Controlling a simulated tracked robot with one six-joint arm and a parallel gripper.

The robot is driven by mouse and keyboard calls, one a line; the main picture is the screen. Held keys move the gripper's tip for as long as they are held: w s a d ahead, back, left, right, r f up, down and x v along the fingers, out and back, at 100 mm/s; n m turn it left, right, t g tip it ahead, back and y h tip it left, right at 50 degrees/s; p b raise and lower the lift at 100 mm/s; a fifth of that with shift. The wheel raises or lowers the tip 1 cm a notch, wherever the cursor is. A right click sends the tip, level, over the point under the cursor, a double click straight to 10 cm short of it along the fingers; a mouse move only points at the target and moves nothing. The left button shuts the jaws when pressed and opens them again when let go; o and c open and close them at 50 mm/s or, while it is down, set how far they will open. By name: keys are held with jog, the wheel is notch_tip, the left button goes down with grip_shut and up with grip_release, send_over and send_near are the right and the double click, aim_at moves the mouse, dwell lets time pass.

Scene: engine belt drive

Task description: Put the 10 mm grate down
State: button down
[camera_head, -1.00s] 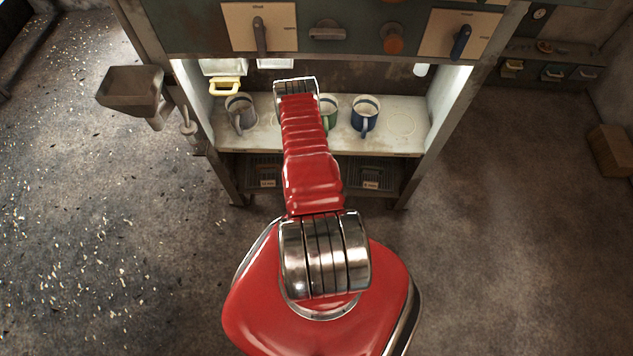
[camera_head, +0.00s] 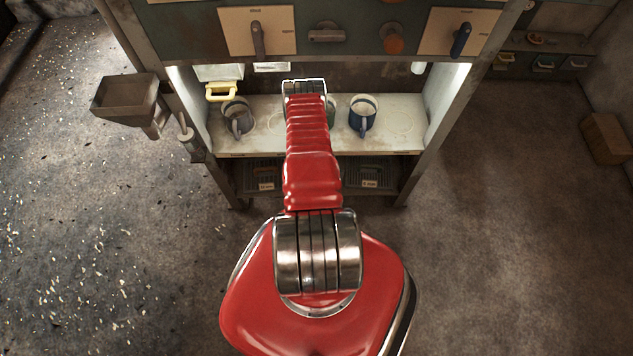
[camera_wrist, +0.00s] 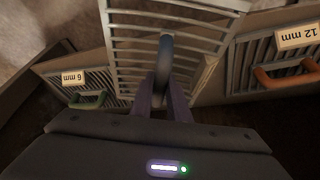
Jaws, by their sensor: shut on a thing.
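In the wrist view my gripper (camera_wrist: 164,92) is shut on the dark upright handle (camera_wrist: 165,58) of a pale slatted grate, which I take as the 10 mm grate (camera_wrist: 130,45). Its own label does not show. The 6 mm grate (camera_wrist: 100,78) with a green handle lies to the left. The 12 mm grate (camera_wrist: 245,65) with an orange handle lies to the right. The held grate overlaps the space between them; I cannot tell whether it touches anything. In the head view my arm hides the gripper and the held grate.
In the head view the bench shelf (camera_head: 400,141) carries a grey mug (camera_head: 236,117), a blue mug (camera_head: 361,117) and a mostly hidden green mug (camera_head: 331,112). Below it is a lower rack with labelled grates. A hopper (camera_head: 125,96) juts out left.

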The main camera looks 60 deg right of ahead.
jog(key=shift+x, duration=0.75)
jog(key=shift+a+f, duration=0.1)
jog(key=shift+a, duration=0.05)
jog(key=shift+f, duration=1.15)
jog(key=shift+w+f, duration=0.15)
jog(key=shift+f, duration=0.45)
jog(key=c, duration=1.7)
grip_release()
jog(key=shift+v, duration=3.65)
